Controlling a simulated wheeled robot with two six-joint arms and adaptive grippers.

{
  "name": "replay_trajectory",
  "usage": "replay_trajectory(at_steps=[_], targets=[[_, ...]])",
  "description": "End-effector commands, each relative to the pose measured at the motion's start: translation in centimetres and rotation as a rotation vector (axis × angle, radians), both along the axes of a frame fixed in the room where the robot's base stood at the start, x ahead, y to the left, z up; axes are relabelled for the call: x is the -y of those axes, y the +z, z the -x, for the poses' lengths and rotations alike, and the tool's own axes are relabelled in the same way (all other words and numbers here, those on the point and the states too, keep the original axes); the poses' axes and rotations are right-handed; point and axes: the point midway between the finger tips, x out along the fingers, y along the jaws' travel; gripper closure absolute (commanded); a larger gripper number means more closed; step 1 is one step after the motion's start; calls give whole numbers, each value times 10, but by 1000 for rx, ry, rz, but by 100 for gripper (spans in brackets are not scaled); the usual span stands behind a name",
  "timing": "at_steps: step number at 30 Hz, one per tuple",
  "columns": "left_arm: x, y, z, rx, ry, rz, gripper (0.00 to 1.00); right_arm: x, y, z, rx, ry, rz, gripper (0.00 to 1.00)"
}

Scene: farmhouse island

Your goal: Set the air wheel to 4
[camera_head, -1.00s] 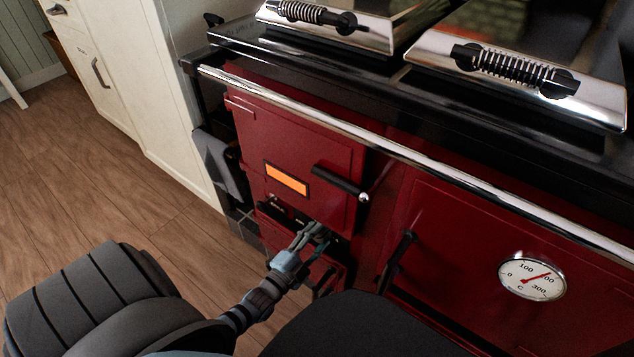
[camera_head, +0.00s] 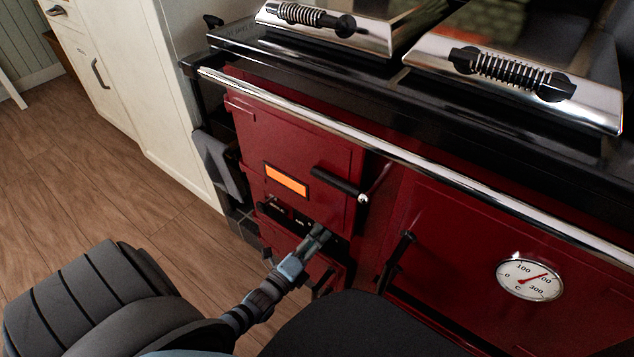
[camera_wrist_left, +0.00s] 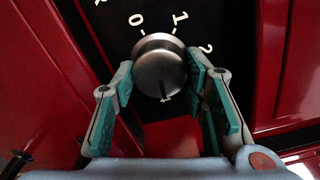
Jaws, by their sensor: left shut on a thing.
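The air wheel (camera_wrist_left: 160,66) is a round metal knob on a black plate (camera_wrist_left: 108,22) with white numbers. In the left wrist view 0, 1 and 2 are readable around its upper side. A dark line on the knob points toward the bottom of the picture, where a small pale mark shows, too cut off to read. My left gripper (camera_wrist_left: 165,85) is shut on the knob, one teal-padded finger on each side; its right finger covers part of the scale. In the head view the left gripper (camera_head: 320,235) reaches the low front of the red stove (camera_head: 290,130). My right gripper is out of view.
A black door handle (camera_head: 340,183) sticks out above my left gripper. Another handle (camera_head: 397,262) and a round temperature dial (camera_head: 530,279) are to the right. A chrome rail (camera_head: 420,155) runs along the stove front. Wooden floor (camera_head: 110,185) lies open at left.

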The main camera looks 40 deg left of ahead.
Motion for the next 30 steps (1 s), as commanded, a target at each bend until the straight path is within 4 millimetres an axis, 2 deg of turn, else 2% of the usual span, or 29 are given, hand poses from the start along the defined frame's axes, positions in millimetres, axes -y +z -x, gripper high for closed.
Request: replay_trajectory(at_steps=[9,21,22,24,25,30], targets=[[0,-2,1,-5,0,-81,88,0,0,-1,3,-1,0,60],[0,-2,1,-5,0,-87,88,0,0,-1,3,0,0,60],[0,-2,1,-5,0,-87,57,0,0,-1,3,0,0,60],[0,-1,1,-5,0,-87,46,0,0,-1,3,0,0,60],[0,-1,1,-5,0,-87,41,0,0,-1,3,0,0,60],[0,-1,0,-3,-1,-86,41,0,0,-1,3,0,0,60]])
